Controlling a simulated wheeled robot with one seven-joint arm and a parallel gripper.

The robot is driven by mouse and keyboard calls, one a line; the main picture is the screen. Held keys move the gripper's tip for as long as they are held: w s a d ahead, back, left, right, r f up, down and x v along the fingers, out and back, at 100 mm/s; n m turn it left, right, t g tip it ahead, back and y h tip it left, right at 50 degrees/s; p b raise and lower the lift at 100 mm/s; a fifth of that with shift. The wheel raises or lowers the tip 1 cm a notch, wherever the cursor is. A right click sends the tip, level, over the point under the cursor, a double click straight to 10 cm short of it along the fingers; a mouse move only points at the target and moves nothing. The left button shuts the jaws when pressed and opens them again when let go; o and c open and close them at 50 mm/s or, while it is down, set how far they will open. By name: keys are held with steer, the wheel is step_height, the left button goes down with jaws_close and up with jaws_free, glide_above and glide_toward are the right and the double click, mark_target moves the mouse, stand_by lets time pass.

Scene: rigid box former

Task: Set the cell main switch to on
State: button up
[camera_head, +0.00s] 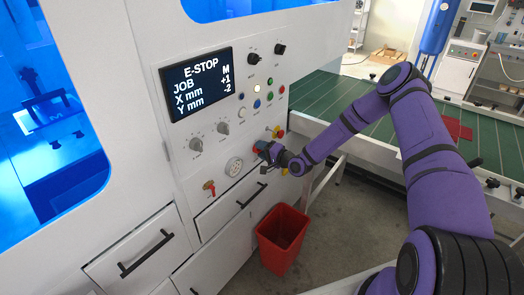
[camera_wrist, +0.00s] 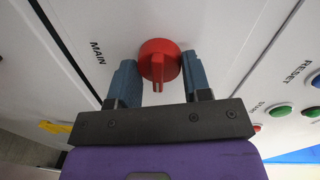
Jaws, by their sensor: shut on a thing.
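The main switch (camera_wrist: 158,62) is a red round rotary knob with a raised ridge, beside the printed word MAIN on a white panel in the wrist view. The ridge points toward the bottom of that picture. My gripper (camera_wrist: 152,85) has its blue-grey fingers on either side of the knob, shut on it. In the head view my gripper (camera_head: 264,152) reaches the lower right part of the control panel and hides most of the knob. The on and off marks cannot be read.
The panel display (camera_head: 197,85) reads E-STOP. Several buttons and dials surround it. A red and yellow control (camera_head: 278,132) sits close to my gripper. A red-handled lever (camera_head: 209,188) is at lower left. Drawers and a red bin (camera_head: 282,238) are below. A green-topped table (camera_head: 330,100) stands right.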

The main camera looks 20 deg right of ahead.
steer(key=o, duration=0.9)
steer(key=v, duration=1)
steer(key=shift+s+d, duration=0.3)
